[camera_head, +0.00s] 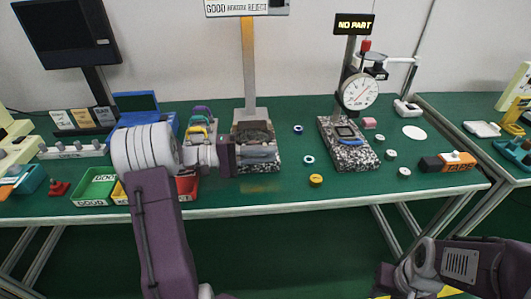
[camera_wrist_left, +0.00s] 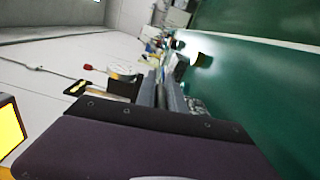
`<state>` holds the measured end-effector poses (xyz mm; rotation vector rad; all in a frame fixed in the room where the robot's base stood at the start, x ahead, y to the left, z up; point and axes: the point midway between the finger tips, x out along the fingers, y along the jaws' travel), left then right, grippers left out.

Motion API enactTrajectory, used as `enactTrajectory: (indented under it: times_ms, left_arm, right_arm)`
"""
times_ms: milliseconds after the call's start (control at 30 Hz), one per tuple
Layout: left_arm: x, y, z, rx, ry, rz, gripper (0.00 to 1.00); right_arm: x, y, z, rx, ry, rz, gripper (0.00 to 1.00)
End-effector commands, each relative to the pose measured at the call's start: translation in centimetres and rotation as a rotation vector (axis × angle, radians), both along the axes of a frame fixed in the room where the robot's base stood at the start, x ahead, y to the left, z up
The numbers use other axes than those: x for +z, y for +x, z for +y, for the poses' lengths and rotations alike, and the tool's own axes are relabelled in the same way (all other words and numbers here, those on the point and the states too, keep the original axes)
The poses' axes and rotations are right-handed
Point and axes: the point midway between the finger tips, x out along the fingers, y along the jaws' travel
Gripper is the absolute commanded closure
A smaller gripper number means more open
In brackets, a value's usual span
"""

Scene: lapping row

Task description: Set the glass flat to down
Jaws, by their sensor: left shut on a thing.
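The glass flat (camera_head: 253,131) looks like a dark, see-through piece on the speckled stand under the GOOD/REJECT sign in the head view. Its exact tilt is hard to tell. My left gripper (camera_head: 241,154) is at the left front side of this stand, fingers pointing right. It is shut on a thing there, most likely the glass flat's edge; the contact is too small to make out. In the left wrist view my left gripper's grey fingers (camera_wrist_left: 167,88) are close together, and what they hold is hidden. My right arm shows at lower right, its fingertips out of view.
A dial gauge (camera_head: 359,92) on a speckled stand (camera_head: 352,157) is to the right, under a NO PART sign (camera_head: 354,24). Several small rings lie between and beside the stands. A green GOOD bin (camera_head: 96,187) and a red bin (camera_head: 187,187) are left. The front edge is clear mid-table.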

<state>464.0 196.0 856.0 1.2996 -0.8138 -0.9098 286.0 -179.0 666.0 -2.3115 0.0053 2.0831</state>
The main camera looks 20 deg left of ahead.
Motion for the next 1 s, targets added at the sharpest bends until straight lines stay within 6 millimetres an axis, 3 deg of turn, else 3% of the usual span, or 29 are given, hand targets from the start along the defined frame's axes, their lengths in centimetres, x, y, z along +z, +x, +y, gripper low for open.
enactTrajectory:
  times_ms: [467,500,567,867,1000]
  left_arm:
    - [-0.3,0.1,0.1,0.006,0.004,0.001,1.00]
    - [-0.3,0.1,0.1,0.007,0.004,0.000,0.84]
    - [-0.3,0.1,0.1,0.006,0.003,0.000,0.68]
    - [0.0,0.0,0.1,0.003,0.002,0.000,0.66]
    - [1.8,0.0,0.1,0.004,0.002,-0.001,0.66]
  right_arm:
    - [-0.2,0.0,0.0,0.000,0.000,0.000,0.64]
    - [-0.2,0.0,0.0,0.000,0.000,0.000,0.64]
    - [-0.2,0.0,0.0,0.000,0.000,0.000,0.64]
    - [-0.1,0.0,0.0,0.000,0.000,0.000,0.64]
    - [0.8,0.0,0.0,0.000,0.000,0.000,0.64]
